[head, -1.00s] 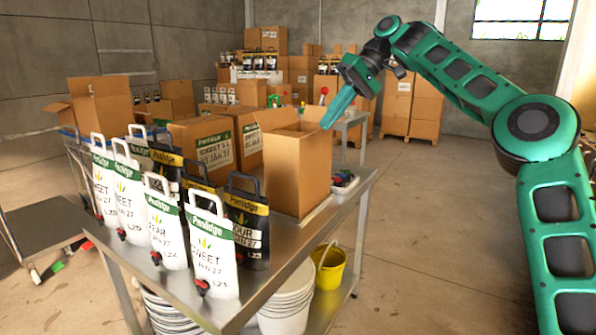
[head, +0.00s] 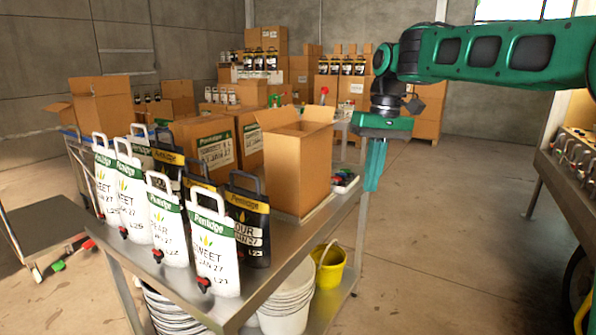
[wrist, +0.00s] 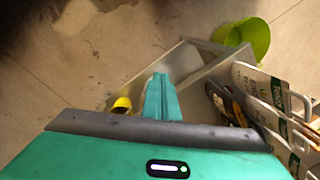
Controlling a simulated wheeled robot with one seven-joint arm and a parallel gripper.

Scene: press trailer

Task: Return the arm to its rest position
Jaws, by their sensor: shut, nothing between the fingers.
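My green arm reaches in from the right of the head view. My gripper (head: 374,180) points straight down just off the right edge of the steel table (head: 300,232), to the right of the open cardboard box (head: 300,165). Its fingers are shut together and hold nothing. In the wrist view the closed fingers (wrist: 161,98) show in the middle, above the floor and beside the table's edge.
White and black pouches (head: 215,245) stand on the table's left part. A yellow bucket (head: 328,268) and white buckets (head: 287,303) are below. Another bench (head: 575,185) stands at the right. The floor (head: 450,230) between is clear.

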